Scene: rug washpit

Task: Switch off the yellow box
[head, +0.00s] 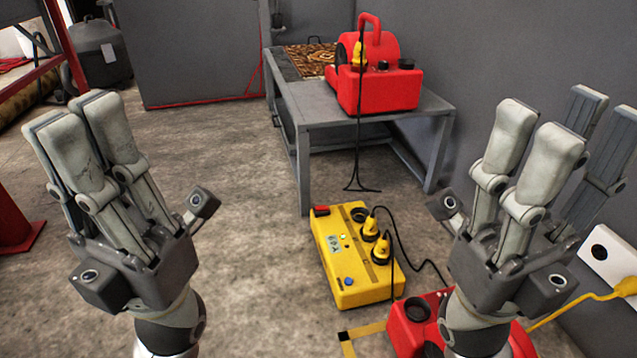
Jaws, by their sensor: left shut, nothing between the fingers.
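The yellow box (330,262) lies on the floor, right of centre. A red switch (320,211) sits at its far left corner, and a blue round button (348,282) is near its front end. A small light spot shows on its top beside a label. My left gripper (77,112) is raised at the left, fingers up, shut and empty, well apart from the box. My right gripper (573,117) is raised at the right with its finger pairs apart and nothing visible between them.
A grey table (440,105) behind the box carries a red machine (378,88) and a patterned rug (310,58). Its cable hangs down in front. A red machine (405,330) stands on the floor at front right, partly hidden by my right arm. Floor left of the box is clear.

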